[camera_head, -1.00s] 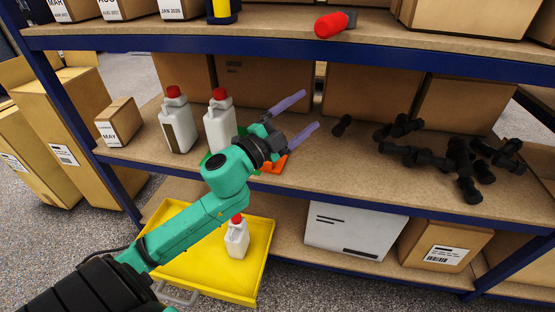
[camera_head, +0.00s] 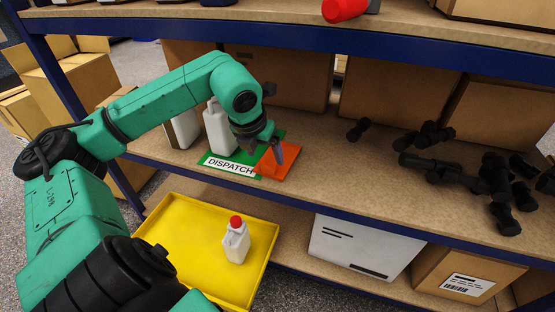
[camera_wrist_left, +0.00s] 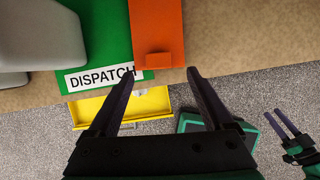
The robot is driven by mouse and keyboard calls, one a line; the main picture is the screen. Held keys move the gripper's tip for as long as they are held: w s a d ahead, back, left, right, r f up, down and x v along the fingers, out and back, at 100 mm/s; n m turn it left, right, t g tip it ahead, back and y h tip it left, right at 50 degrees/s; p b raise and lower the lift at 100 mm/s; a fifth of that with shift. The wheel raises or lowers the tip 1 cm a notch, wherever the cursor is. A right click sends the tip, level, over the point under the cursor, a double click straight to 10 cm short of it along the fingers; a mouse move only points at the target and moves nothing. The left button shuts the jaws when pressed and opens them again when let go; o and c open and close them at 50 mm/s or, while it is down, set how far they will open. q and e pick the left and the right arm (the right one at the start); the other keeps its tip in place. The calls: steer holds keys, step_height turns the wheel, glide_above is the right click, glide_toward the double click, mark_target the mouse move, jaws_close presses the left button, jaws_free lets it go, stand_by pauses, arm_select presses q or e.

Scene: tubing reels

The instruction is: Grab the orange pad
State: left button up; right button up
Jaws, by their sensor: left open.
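The orange pad (camera_head: 287,158) lies on the middle shelf, partly over the right end of a green mat labelled DISPATCH (camera_head: 217,162). In the left wrist view the pad (camera_wrist_left: 157,22) has a small raised orange block (camera_wrist_left: 153,60) near its front edge. My left gripper (camera_head: 268,156) points down at the pad and partly covers it in the head view. In the left wrist view its open fingers (camera_wrist_left: 161,76) lie either side of the line to the block, with nothing between them. My right gripper (camera_wrist_left: 282,124) shows apart at the right of that view, fingers spread and empty.
White bottles (camera_head: 219,130) stand left of the gripper on the mat's side. A yellow tray (camera_head: 185,236) with a small red-capped bottle (camera_head: 236,240) sits below. Black dumbbell-like parts (camera_head: 440,168) lie to the right. The blue-edged upper shelf (camera_head: 300,35) is overhead.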

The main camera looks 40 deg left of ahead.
mark_target(268, 164)
arm_select(q)
steer(key=x, duration=0.5)
steer(key=shift+w+a+f, duration=0.15)
steer(key=shift+f, duration=0.25)
steer(key=shift+r, duration=0.1)
jaws_close()
steer(key=shift+r, duration=0.1)
